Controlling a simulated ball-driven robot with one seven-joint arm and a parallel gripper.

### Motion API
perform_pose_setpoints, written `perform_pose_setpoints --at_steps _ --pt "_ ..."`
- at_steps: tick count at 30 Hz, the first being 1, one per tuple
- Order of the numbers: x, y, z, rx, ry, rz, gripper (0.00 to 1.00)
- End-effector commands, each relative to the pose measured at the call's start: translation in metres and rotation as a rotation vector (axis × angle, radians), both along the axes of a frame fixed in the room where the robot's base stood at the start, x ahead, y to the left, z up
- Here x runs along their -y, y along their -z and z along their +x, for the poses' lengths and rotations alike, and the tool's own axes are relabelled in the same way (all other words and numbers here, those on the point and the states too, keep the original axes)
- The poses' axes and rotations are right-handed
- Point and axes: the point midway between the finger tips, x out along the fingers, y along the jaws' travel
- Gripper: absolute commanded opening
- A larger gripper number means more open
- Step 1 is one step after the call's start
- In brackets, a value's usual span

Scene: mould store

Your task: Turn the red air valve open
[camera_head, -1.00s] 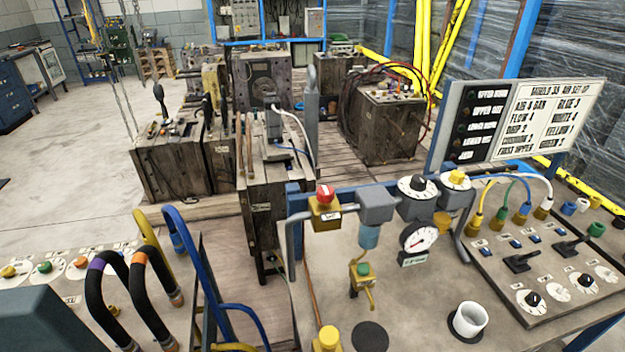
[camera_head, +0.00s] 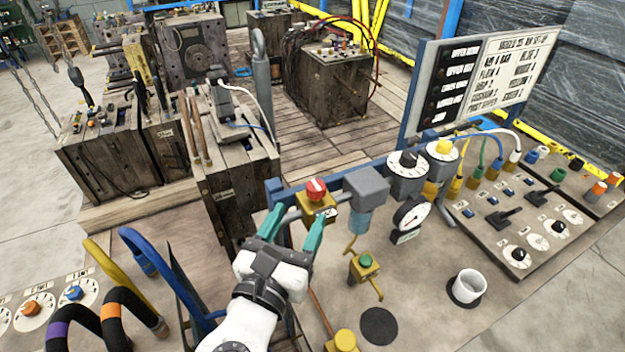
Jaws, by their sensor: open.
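The red air valve (camera_head: 316,188) is a red knob with a white stripe across its top, on a yellow block (camera_head: 317,207) at the left end of the pipework over the bench. My gripper (camera_head: 295,228) is in front of it, to its lower left in the picture. The two green fingers are spread apart with nothing between them. The right finger's tip is close to the yellow block; I cannot tell whether they touch. The knob itself is not hidden.
Right of the valve are a grey filter unit (camera_head: 366,186), a pressure gauge (camera_head: 410,215) and a grey regulator (camera_head: 408,175). Hoses (camera_head: 150,262) loop at lower left.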

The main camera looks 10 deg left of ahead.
Motion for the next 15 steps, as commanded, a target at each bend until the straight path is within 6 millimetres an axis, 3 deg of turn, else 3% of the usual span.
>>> perform_pose_setpoints --at_steps 9,15 --pt "0.013 -0.002 0.057 -0.001 0.004 0.002 0.6" --pt "0.018 -0.001 0.081 -0.001 0.005 0.003 0.6"
